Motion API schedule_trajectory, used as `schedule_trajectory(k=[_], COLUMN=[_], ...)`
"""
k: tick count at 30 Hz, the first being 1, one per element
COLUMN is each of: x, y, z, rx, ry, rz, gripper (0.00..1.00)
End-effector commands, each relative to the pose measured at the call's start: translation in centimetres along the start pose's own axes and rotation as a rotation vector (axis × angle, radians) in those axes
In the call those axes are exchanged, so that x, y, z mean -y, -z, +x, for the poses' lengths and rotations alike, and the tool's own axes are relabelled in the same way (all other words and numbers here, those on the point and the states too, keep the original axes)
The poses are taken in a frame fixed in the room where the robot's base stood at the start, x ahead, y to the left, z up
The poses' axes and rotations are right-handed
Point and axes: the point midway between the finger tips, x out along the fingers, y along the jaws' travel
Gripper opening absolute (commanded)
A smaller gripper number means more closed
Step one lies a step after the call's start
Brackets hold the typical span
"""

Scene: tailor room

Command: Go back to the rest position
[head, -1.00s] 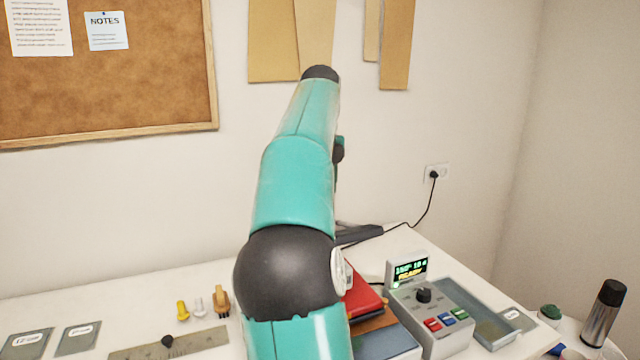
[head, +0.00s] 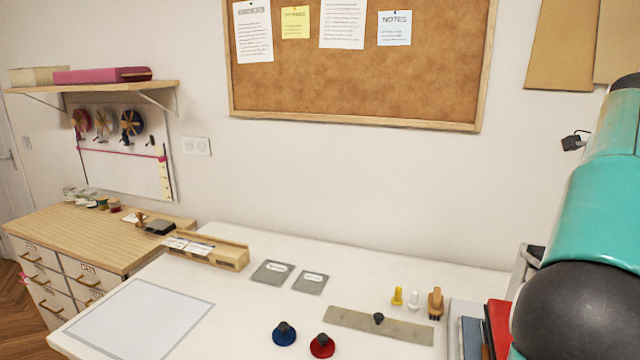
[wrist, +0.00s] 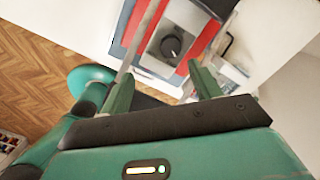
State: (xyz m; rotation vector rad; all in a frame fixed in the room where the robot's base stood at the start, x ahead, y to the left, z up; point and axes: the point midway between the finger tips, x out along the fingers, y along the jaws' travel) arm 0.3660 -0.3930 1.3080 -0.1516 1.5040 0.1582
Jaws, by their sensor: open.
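My gripper (wrist: 160,82) shows in the wrist view with its two green fingers spread apart and nothing between them. Beyond the fingertips is a grey control box with a dark round dial (wrist: 171,46), close to red and blue-grey items. The exact gap between the fingers and the box is hard to judge. In the head view, my teal arm rises along the right edge. The gripper end is not visible there.
The white table (head: 260,335) holds red (head: 322,345) and blue (head: 284,333) knobbed discs, a metal strip (head: 350,324), small stamps, grey plates and a wooden holder (head: 235,257). A wooden drawer cabinet (head: 90,232) stands left. The table's middle back is clear.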

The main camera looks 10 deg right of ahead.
Motion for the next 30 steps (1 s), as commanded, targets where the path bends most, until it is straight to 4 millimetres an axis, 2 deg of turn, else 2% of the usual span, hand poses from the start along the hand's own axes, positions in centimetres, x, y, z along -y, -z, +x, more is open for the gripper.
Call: schedule_trajectory(k=[8,16,20,24,27,30], x=[-9.3,-21.5,-27.7,-33.9,-37.1,-39.1], y=[-2.7,-4.3,-3.8,-2.2,-0.8,0.4], z=[2.9,7.5,10.4,14.0,16.6,18.6], rx=[0.145,0.196,0.176,0.111,0.039,-0.027], ry=[0.047,0.194,0.297,0.428,0.521,0.590], rz=[-0.730,-1.522,-1.915,-2.333,-2.591,-2.769], gripper=[0.63,0.63,0.63,0.63,0.63,0.63])
